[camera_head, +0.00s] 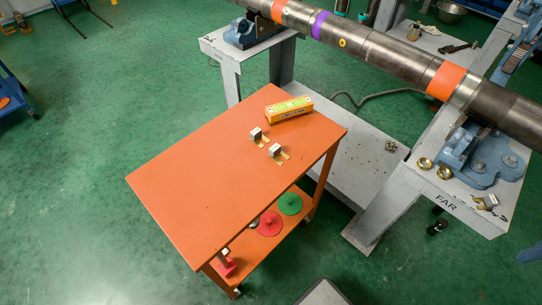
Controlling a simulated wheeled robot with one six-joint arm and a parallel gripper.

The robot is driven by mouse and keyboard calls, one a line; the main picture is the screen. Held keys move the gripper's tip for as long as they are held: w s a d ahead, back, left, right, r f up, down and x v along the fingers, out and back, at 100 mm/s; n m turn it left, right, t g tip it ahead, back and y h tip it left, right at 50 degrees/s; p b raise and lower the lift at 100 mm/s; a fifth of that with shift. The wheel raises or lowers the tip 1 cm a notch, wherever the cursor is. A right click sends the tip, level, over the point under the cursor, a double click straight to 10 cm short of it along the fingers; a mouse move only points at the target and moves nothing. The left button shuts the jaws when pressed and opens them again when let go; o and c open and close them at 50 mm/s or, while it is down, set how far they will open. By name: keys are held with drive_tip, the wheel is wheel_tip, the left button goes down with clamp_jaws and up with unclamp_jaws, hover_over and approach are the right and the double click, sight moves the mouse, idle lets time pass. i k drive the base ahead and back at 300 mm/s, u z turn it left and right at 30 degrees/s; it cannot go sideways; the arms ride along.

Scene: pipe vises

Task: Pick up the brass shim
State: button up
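Two small brass-coloured flat pieces lie on the orange cart top (190,185), each partly covered by a small grey metal block. The upper-left brass piece (264,141) is by one block (256,133). The lower-right brass piece (284,156) is by the other block (275,149). They look like shims, but they are too small to tell which is the brass shim of the task. Another small brass-and-grey item (490,201) lies on the stand marked FAR, and I cannot tell what it is. My gripper is not in view.
An orange-yellow box (289,108) sits behind the blocks. A long steel pipe (390,55) rests on blue vises on grey stands behind the cart. Brass rings (425,163) lie on the FAR stand. The cart's left half and the green floor (90,190) to its left are clear.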

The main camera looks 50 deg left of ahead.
sight(276, 150)
drive_tip(key=u, duration=5.25)
drive_tip(key=k, duration=1.5)
drive_tip(key=z, duration=1.5)
drive_tip(key=i, duration=0.9)
drive_tip(key=z, duration=0.05)
